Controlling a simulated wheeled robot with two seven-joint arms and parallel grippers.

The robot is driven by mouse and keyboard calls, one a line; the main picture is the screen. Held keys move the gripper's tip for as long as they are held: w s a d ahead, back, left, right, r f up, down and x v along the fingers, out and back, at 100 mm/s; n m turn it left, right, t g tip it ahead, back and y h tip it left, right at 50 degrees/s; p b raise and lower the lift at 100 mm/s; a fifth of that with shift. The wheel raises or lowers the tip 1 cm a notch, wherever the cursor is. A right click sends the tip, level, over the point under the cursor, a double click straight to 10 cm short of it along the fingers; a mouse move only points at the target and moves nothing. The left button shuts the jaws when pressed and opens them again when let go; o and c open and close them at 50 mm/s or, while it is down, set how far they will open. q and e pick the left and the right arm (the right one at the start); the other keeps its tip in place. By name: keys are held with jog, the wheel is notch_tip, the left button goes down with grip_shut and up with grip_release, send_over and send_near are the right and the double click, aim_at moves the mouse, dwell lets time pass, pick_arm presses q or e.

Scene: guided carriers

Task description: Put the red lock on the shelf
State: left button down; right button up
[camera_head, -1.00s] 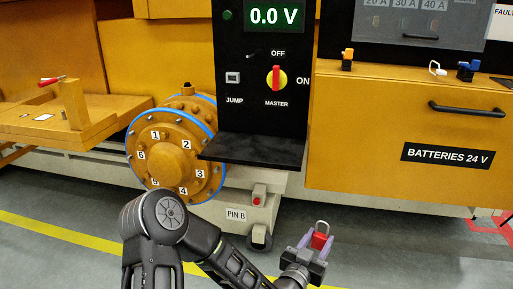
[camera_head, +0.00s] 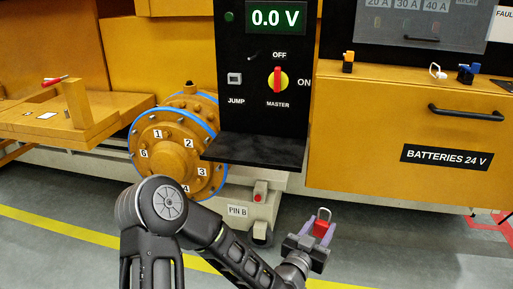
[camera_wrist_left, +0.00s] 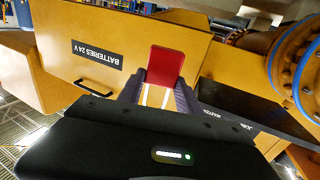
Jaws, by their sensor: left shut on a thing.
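The red lock (camera_head: 321,229) has a red body and a pale metal shackle pointing up. My left gripper (camera_head: 318,235) is shut on its body and holds it in the air, in front of the yellow machine and right of the shelf. In the left wrist view the red lock (camera_wrist_left: 166,64) stands out between the purple fingers of my left gripper (camera_wrist_left: 165,88). The black shelf (camera_head: 254,150) juts out below the black control panel, higher in the picture than the lock and apart from it. Its top looks bare. My right gripper is not in view.
The black panel (camera_head: 262,105) has a red master switch (camera_head: 278,79). The yellow battery box (camera_head: 400,125) with a handle stands to the right, with small locks on its top. A round numbered flange (camera_head: 172,150) is left of the shelf. Open floor lies below.

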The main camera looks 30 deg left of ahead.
pick_arm(q)
jog(key=shift+f, duration=1)
